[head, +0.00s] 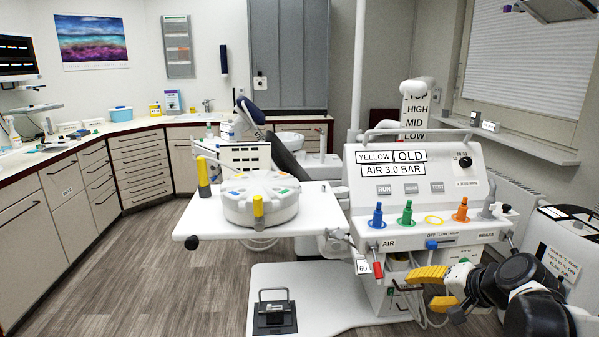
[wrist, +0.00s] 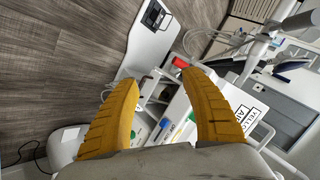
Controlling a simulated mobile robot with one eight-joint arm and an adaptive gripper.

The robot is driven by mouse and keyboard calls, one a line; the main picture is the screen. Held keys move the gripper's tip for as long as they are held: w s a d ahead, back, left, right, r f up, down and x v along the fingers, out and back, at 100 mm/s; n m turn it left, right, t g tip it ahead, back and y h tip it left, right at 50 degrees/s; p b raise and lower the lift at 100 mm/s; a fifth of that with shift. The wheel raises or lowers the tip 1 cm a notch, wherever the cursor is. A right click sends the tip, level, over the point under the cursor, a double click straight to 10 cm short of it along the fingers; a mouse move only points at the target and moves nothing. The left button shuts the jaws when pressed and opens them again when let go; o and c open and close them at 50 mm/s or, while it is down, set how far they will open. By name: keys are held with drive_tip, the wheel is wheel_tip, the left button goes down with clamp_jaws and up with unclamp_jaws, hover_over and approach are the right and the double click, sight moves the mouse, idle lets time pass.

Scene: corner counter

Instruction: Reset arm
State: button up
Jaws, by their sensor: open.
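My gripper (head: 434,288) has yellow ribbed fingers and is at the lower right in the head view, in front of the white dental unit (head: 372,170). My dark arm reaches in from the lower right corner. In the wrist view the gripper (wrist: 158,78) shows both fingers spread apart with nothing between them. Behind the fingers are the unit's side, some coloured parts and the wooden floor. The gripper is open and empty. I cannot tell how close the fingers are to the unit's front.
Blue, green and orange plugs (head: 461,210) stand on the unit's ledge. A round white device (head: 260,200) rests on the side tray (head: 215,236). A white base plate (head: 335,310) with a black pedal (head: 274,316) lies below. Open floor (head: 150,270) is at the left.

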drive_tip(key=s+a+n+g+h, duration=0.1)
drive_tip(key=s+a+n, duration=0.3)
drive_tip(key=s, duration=0.5)
drive_tip(key=s+a+n+h, duration=0.2)
drive_tip(key=s+a+n, duration=0.2)
drive_tip(key=s, duration=0.6)
drive_tip(key=shift+a+r+g, duration=0.4)
drive_tip(key=shift+a+r, duration=0.05)
drive_tip(key=shift+a, duration=0.6)
